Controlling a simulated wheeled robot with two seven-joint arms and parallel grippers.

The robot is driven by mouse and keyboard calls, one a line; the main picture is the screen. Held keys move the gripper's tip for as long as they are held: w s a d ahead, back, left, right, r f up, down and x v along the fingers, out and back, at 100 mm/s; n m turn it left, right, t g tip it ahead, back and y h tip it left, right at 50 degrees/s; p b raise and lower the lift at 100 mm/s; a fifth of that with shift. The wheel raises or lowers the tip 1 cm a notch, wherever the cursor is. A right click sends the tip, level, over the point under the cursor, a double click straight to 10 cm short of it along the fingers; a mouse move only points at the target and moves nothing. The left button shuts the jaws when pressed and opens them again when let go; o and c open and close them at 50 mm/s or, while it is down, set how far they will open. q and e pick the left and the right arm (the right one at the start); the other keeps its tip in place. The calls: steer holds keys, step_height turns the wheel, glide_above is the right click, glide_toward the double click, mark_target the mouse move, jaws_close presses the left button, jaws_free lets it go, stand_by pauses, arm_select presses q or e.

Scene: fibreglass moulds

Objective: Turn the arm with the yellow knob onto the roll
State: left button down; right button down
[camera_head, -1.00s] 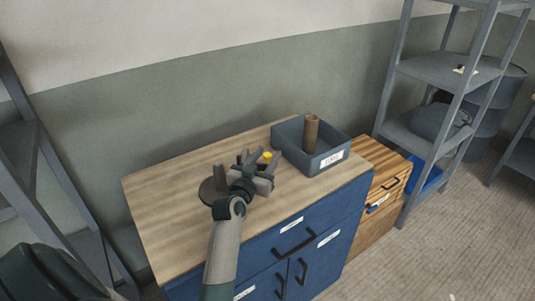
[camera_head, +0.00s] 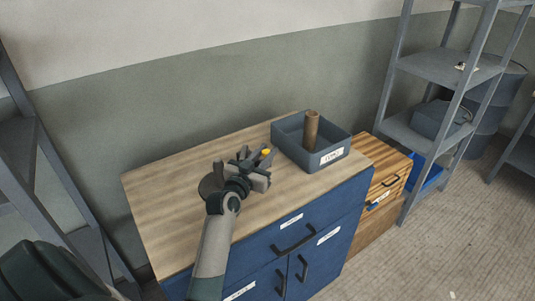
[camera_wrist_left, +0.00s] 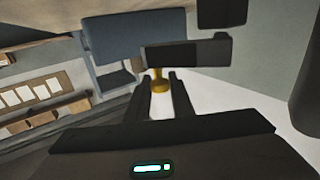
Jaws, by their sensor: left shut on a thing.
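A brown roll (camera_head: 311,130) stands upright in a grey bin to the right. My right gripper is out of view.
The grey bin (camera_head: 334,158) stands at the right end of the worktop (camera_head: 160,205), close to my left gripper. The worktop's left part is clear. A wooden drawer box (camera_head: 385,175) and a grey shelf rack (camera_head: 437,70) stand further right.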

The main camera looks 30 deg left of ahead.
arm_select(q)
steer(key=shift+s+a+m+h+b, duration=0.2)
steer(key=shift+s+m+h+b, duration=0.25)
steer(key=shift+h, duration=0.35)
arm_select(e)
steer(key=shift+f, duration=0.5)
arm_select(q)
steer(key=shift+r, duration=0.1)
steer(key=c, duration=1.6)
jaws_free()
steer(key=shift+o, duration=0.2)
